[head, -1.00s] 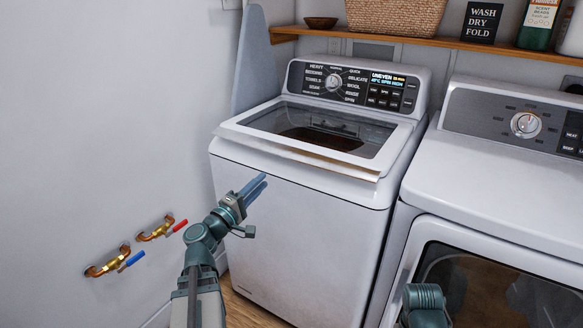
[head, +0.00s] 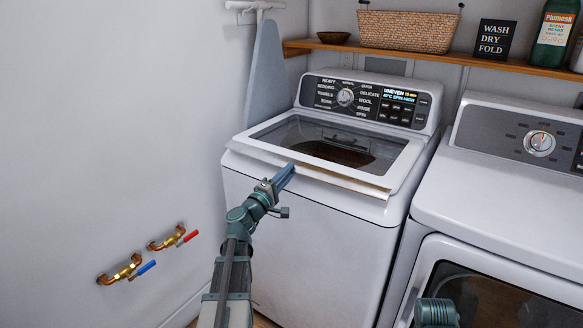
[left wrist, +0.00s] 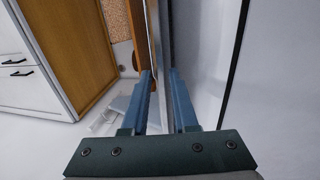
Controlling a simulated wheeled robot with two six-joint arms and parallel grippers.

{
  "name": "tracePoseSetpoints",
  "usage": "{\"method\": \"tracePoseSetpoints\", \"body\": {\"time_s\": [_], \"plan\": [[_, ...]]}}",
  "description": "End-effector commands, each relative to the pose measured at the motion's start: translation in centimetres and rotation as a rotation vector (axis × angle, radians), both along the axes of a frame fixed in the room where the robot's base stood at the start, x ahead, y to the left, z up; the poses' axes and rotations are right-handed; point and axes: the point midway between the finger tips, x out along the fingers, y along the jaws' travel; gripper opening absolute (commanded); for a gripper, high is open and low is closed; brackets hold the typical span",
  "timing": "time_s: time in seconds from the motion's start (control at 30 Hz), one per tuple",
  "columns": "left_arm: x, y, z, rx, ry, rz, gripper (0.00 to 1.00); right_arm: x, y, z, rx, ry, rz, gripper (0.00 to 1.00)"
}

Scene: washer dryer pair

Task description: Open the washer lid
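The washer (head: 310,245) is the white top-loader at centre in the head view. Its lid (head: 392,190) has a dark glass window and lies nearly flat, with a narrow gap under its front lip. My left gripper (head: 287,171) is at the left part of that front lip, its fingers pointing at the edge. In the left wrist view, the two blue fingers (left wrist: 163,78) are apart, with a thin upright edge, likely the lid's, in line with the gap between them. I cannot tell whether they touch it. My right gripper is out of view; only part of its arm shows.
The dryer (head: 510,205) stands close on the washer's right. Brass valves (head: 145,268) with red and blue handles stick out of the left wall. A wooden shelf (head: 430,61) with a basket (head: 408,30) runs behind the machines. An ironing board (head: 267,75) leans at the back left.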

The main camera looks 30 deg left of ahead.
Motion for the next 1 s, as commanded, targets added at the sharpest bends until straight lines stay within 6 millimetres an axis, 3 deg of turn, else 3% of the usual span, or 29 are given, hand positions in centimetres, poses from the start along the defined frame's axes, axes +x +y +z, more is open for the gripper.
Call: {"method": "tracePoseSetpoints", "body": {"time_s": [0.2,0.53,0.7,1.0], "plan": [[1.7,-0.2,0.4,-0.001,0.0,-0.002,0.27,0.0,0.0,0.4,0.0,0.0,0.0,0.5],[1.9,-0.2,0.4,0.0,0.0,-0.001,0.27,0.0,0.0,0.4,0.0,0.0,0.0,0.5],[1.9,-0.2,0.4,0.0,0.0,-0.001,0.0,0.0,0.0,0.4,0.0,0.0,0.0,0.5],[1.9,-0.2,0.4,0.001,0.001,-0.001,0.0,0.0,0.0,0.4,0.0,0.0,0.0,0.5]]}}
